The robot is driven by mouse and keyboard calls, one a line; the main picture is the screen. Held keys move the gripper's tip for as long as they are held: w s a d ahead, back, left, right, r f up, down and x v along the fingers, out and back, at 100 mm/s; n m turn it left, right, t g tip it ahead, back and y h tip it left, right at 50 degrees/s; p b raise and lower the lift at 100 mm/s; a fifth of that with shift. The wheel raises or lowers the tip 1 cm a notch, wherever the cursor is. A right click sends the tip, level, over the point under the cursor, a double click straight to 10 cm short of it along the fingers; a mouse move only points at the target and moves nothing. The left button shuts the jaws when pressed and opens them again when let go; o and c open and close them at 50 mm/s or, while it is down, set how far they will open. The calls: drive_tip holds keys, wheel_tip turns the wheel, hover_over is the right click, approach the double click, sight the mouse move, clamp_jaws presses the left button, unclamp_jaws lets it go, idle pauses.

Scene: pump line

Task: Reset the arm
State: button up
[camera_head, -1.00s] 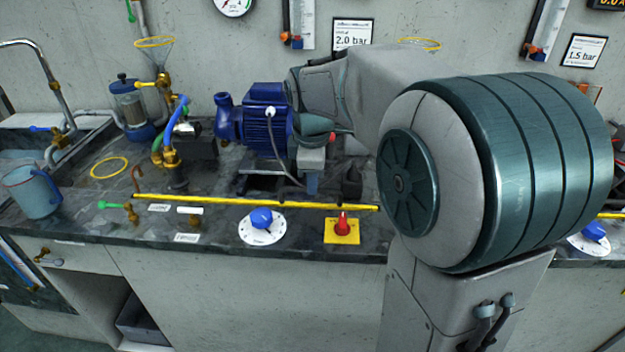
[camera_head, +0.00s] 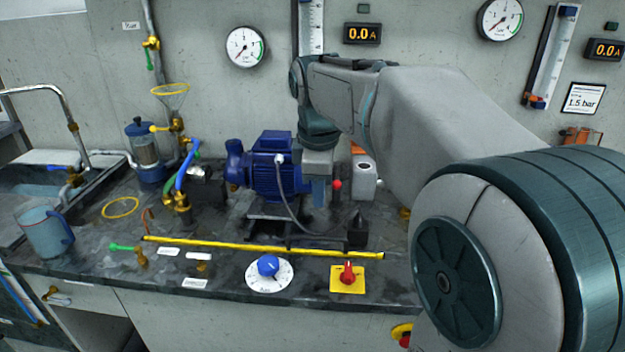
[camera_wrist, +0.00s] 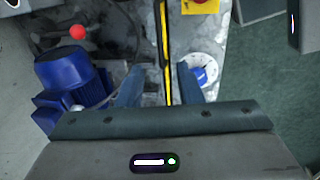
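My arm reaches in from the right in the head view and bends down over the bench. My gripper (camera_head: 319,188) points down just right of the blue pump motor (camera_head: 270,178), partly blended with the things behind it. In the wrist view my gripper (camera_wrist: 159,84) shows two fingers apart with nothing between them. The yellow bar on the bench lies below the gap. The blue motor (camera_wrist: 70,80) is left of the fingers, and a blue knob on a white dial (camera_wrist: 203,72) is right of them.
The bench (camera_head: 225,285) carries a yellow bar (camera_head: 260,247), a blue dial knob (camera_head: 268,266), a red switch on a yellow plate (camera_head: 347,274), brass valves and a jug (camera_head: 45,232). A red ball knob (camera_head: 337,184) stands close to my gripper. Gauges hang on the wall.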

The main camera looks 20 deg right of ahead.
drive_tip(key=s+r+m+p, duration=0.2)
drive_tip(key=s+m+p, duration=1.1)
drive_tip(key=s+p, duration=0.2)
drive_tip(key=shift+s+a+r+t+y, duration=0.15)
drive_tip(key=shift+s+a+t+y, duration=0.3)
drive_tip(key=shift+s, duration=0.35)
